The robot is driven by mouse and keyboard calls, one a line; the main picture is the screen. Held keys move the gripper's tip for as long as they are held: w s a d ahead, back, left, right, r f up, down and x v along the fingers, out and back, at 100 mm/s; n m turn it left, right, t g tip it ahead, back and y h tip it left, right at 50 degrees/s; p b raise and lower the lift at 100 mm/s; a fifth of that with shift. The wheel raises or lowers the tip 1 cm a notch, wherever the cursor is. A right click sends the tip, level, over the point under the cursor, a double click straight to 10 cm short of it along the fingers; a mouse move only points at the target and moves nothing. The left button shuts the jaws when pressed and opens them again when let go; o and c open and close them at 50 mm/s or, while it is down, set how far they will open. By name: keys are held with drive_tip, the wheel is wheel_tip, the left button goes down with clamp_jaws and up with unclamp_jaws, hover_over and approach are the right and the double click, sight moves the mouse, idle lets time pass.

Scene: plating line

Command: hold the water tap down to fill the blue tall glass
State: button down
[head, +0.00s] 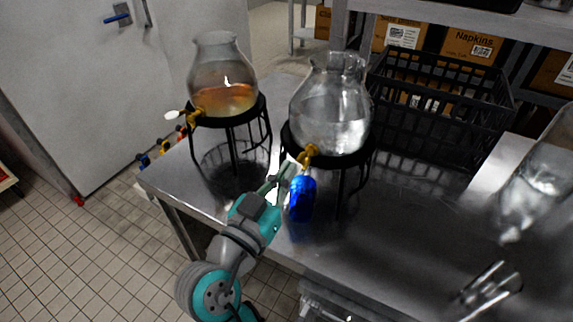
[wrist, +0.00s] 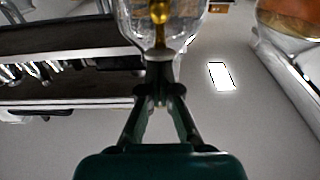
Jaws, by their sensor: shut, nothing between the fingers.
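The water dispenser (head: 330,112) is a clear glass jar on a black wire stand, with a gold tap (head: 310,153) at its lower front. The blue tall glass (head: 302,199) stands upright on the steel counter below that tap. My gripper (head: 290,168) is shut and empty, its fingertips close to the tap, just left of it and above the glass. In the wrist view my gripper's fingers (wrist: 160,98) meet just below the gold tap (wrist: 159,14). I cannot tell whether they touch the tap lever. The water level inside the glass cannot be made out.
A second dispenser (head: 222,82) with amber liquid stands at the left on its own stand. A black crate (head: 440,105) is behind at the right. Clear glassware (head: 490,285) lies at the front right. The counter (head: 400,230) between is bare.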

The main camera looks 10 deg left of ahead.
drive_tip(key=shift+s+f+t+h, duration=0.1)
drive_tip(key=shift+f+t+h, duration=0.2)
drive_tip(key=shift+f+t, duration=0.35)
idle(1.4)
